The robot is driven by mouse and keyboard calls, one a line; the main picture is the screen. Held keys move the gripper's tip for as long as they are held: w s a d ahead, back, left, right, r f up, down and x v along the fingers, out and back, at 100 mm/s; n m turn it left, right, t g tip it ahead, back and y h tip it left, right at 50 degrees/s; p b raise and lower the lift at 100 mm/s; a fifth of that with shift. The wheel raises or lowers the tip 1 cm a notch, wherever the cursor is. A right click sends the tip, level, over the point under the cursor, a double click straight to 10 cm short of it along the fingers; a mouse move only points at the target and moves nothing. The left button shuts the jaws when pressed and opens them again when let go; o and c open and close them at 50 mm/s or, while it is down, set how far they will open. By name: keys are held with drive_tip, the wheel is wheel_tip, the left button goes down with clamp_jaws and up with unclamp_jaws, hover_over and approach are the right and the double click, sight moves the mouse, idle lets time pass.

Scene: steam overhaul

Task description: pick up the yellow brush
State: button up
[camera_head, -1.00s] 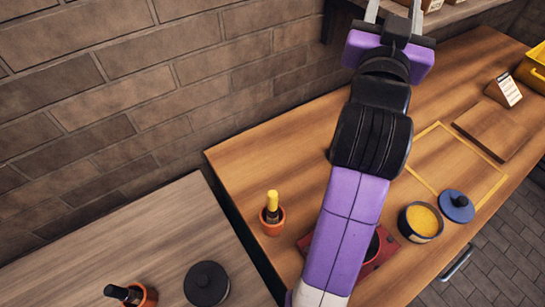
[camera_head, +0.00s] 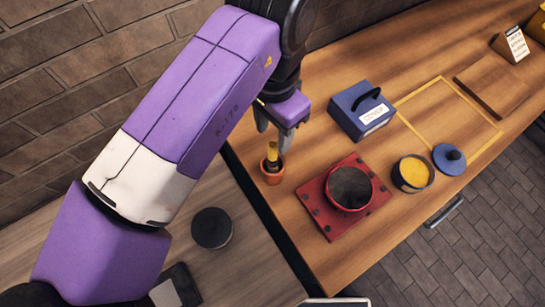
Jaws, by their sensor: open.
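The yellow brush (camera_head: 272,151) stands upright in a small orange pot (camera_head: 272,175) near the left edge of the wooden bench. Its yellow top points up and its dark lower part goes into the pot. My gripper (camera_head: 273,142) is over the pot with its fingers pointing down, apart and with nothing held. The fingertips are close to the brush's yellow top. I cannot tell from this angle whether they touch it or are around it.
A red plate with a dark round opening (camera_head: 350,187), a blue handled box (camera_head: 361,110), a tin of yellow stuff (camera_head: 412,173) and a blue lid (camera_head: 449,158) stand to the right. A black round lid (camera_head: 211,228) lies on the grey bench. A yellow outlined square (camera_head: 447,118) is empty.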

sight(272, 153)
drive_tip(key=shift+s+f+p, duration=0.2)
drive_tip(key=shift+f+p, duration=0.25)
drive_tip(key=shift+f, duration=1.45)
drive_tip(key=shift+s+f+p, duration=0.15)
drive_tip(key=shift+f+p, duration=0.3)
drive_tip(key=shift+f, duration=1.4)
drive_tip(key=shift+c, duration=0.3)
clamp_jaws()
